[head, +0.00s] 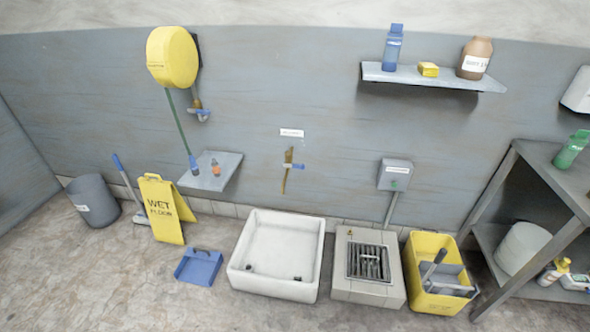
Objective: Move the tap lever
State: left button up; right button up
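A brass tap (287,178) is on the grey wall above the white floor sink (238,259), under a small white label (292,133). Its blue lever (293,166) looks roughly level, pointing to the right. A second brass valve (197,103) with a blue handle (199,112) is on the wall below the yellow hose reel (172,56). Neither of my grippers shows in the head view, and nothing touches either lever.
A small shelf (226,165) juts out left of the tap. A yellow wet-floor sign (163,209), a blue dustpan (199,267), a drain block (345,286) and a yellow mop bucket (419,297) stand on the floor. A rack (511,158) is at right. The front-left floor is clear.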

aim_at(301, 167)
jog(key=i+j+u, duration=0.15)
jog(key=i+u, duration=0.2)
jog(key=i, duration=0.4)
jog(key=i+l+u, duration=0.1)
jog(key=i+u, duration=0.25)
jog(key=i, duration=0.45)
